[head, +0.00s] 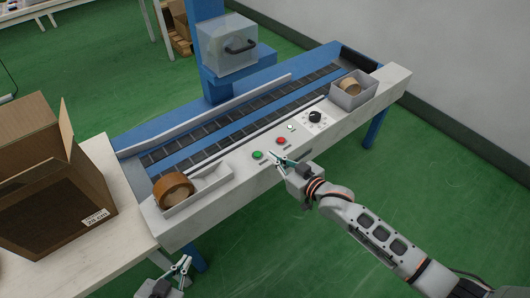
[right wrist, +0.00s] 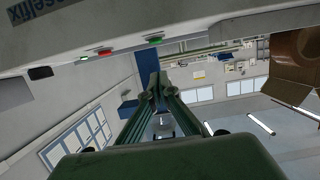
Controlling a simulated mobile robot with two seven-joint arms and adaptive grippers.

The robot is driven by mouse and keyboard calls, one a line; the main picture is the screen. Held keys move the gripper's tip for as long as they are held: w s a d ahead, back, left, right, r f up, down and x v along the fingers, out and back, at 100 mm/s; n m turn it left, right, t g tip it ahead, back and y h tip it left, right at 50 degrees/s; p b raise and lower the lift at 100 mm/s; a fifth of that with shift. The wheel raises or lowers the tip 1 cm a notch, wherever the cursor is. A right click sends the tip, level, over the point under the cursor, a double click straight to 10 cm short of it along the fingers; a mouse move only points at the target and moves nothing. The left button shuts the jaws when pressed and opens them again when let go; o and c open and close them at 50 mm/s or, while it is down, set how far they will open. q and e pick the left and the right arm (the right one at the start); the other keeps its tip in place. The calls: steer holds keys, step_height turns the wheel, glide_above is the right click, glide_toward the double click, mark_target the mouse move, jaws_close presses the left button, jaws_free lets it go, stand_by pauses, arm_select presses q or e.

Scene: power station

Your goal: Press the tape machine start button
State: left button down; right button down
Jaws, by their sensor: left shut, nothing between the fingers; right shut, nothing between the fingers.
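The tape machine (head: 225,192) stands across the middle of the head view, a white panel and blue frame with two roller tracks. On its front panel are a green button (head: 257,155), a red button (head: 281,141), a small light (head: 291,127) and a black knob (head: 315,117). My right gripper (head: 273,157) is shut and empty, its tips close to the right of the green button; I cannot tell if they touch the panel. The right wrist view shows the green button (right wrist: 155,41) and red button (right wrist: 104,52) beyond the fingers. My left gripper (head: 184,264) is shut and empty, low before the machine.
An open cardboard box (head: 50,190) stands on a white table (head: 118,240) at left. A brown tape roll (head: 174,190) sits at the machine's left end, another roll (head: 349,86) in a tray at right. A clear cover (head: 228,48) rises behind.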

arm_select(q)
steer(key=shift+w+r, duration=0.1)
steer(key=shift+r, duration=0.35)
arm_select(e)
steer(key=shift+v, duration=1.6)
arm_select(q)
steer(key=shift+d, duration=0.1)
arm_select(e)
steer(key=shift+r, duration=0.1)
